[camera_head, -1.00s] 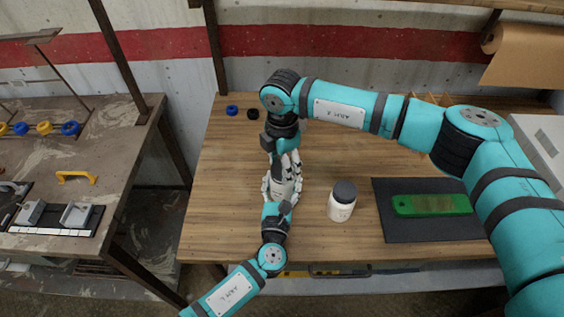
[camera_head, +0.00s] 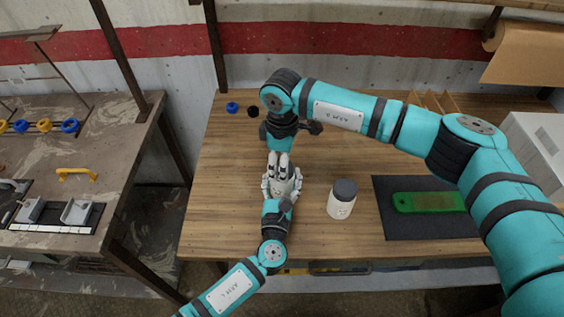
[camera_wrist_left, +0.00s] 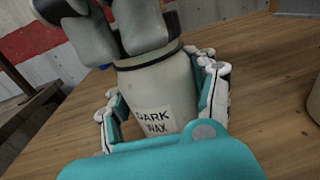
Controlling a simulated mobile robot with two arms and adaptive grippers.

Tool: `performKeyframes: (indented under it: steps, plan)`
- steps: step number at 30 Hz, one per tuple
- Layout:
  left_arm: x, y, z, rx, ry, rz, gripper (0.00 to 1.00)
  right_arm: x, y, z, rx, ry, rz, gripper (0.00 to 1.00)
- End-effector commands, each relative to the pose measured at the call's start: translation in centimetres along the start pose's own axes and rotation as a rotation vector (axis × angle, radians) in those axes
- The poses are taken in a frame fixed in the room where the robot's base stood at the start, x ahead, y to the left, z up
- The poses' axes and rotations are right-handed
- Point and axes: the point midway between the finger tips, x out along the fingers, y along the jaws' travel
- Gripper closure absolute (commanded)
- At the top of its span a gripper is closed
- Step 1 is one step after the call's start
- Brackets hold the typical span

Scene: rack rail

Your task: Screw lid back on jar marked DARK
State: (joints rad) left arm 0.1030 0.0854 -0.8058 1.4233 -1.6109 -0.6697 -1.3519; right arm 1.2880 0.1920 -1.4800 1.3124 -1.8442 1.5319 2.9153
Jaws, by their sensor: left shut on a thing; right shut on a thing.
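The jar marked DARK WAX (camera_wrist_left: 158,88) is a pale jar, upright but slightly tilted in the left wrist view. My left gripper (camera_head: 281,188) has its white-and-teal fingers around the jar's sides and is shut on it. My right gripper (camera_head: 281,166) comes from above, its grey fingers (camera_wrist_left: 140,28) closed around the jar's top. A dark rim (camera_wrist_left: 150,58), which looks like the lid, shows just under these fingers. The rest of the lid is hidden by them, so I cannot tell how it is seated.
A second white jar (camera_head: 341,205) with a dark lid stands right of my grippers. A green block (camera_head: 428,202) lies on a dark mat (camera_head: 400,228). A blue ring (camera_head: 232,107) and a black ring (camera_head: 253,111) lie at the back left.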

Motion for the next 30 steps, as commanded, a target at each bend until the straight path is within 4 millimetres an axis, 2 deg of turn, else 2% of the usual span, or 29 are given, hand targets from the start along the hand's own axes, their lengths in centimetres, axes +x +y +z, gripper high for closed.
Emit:
performKeyframes:
  steps: [5,6,11,22,30]
  plan:
    - [-0.1,-0.1,0.0,0.001,0.001,-0.002,1.0,-0.1,0.2,0.0,0.0,0.002,0.005,0.61]
    - [-0.1,-0.1,0.0,0.001,0.001,-0.002,1.0,-0.1,0.2,0.0,0.0,0.002,0.005,0.46]
    - [-0.1,-0.1,0.0,0.001,0.001,-0.002,1.0,-0.1,0.2,0.0,-0.001,0.001,0.005,0.26]
    - [-0.1,-0.1,0.0,0.001,0.0,-0.001,1.0,-0.6,0.1,0.0,-0.003,0.001,0.003,0.24]
    - [0.0,0.0,0.0,0.001,0.0,-0.001,1.0,-3.9,0.1,0.0,-0.003,0.002,0.003,0.24]
